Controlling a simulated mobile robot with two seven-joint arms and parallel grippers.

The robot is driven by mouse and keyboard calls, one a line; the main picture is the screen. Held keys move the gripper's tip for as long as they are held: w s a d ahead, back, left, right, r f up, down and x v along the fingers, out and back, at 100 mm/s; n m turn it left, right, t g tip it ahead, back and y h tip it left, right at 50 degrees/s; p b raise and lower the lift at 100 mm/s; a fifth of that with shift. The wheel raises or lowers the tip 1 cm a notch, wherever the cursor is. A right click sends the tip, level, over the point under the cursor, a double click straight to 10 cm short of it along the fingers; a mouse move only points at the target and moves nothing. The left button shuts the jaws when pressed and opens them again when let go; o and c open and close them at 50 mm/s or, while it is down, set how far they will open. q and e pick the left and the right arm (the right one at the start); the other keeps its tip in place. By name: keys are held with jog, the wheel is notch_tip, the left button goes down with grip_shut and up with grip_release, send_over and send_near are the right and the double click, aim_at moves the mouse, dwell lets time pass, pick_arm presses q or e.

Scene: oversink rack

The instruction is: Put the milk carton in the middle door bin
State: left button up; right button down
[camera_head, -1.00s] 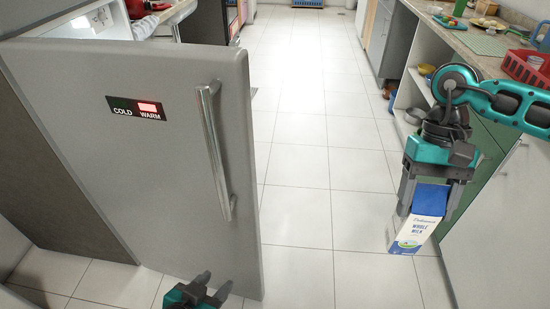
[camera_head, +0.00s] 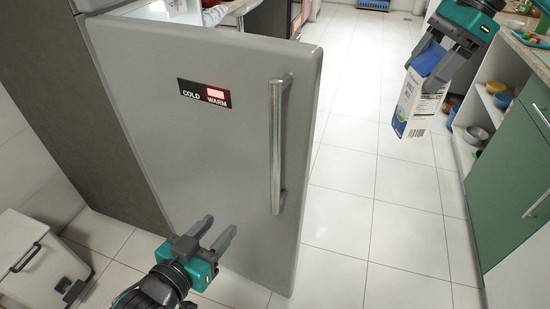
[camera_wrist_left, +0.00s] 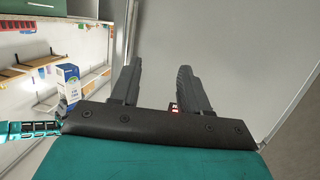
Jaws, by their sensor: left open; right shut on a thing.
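The milk carton (camera_head: 412,112), white and blue, is held tilted in the air by my right gripper (camera_head: 440,66) in the upper right of the head view. The carton also shows at the left of the left wrist view (camera_wrist_left: 68,86). The grey fridge door (camera_head: 215,130) stands swung open, with an upright metal handle (camera_head: 278,148). Its inner side and the door bins are hidden in the head view. My left gripper (camera_head: 219,233) is open and empty, low in front of the door's outer face, left of the handle.
A white box with a dark handle (camera_head: 38,262) stands on the floor at lower left. A green cabinet (camera_head: 512,170) and open shelves with bowls (camera_head: 477,134) line the right side. The tiled floor (camera_head: 375,215) between door and cabinets is clear.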

aim_at(272, 164)
pick_arm(q)
jog(key=w+d+r+m+h, duration=0.25)
jog(key=d+r+h, duration=0.2)
jog(key=r, duration=0.45)
jog(key=x, duration=1.1)
jog(key=shift+s+d+f, duration=0.1)
jog(key=shift+s+f, duration=0.05)
pick_arm(e)
jog(key=w+d+r+m+t+h, duration=0.1)
jog(key=d+r+m+t, duration=0.1)
jog(key=d+r+m, duration=0.2)
jog(key=w+d+r+m+t+h, duration=0.1)
jog(key=d+r+m, duration=0.3)
jog(key=r+m, duration=0.5)
jog(key=shift+w+d+m+t+h, duration=0.4)
jog(key=shift+m+t+h, duration=0.2)
jog(key=shift+m+t, duration=0.25)
pick_arm(q)
grip_shut()
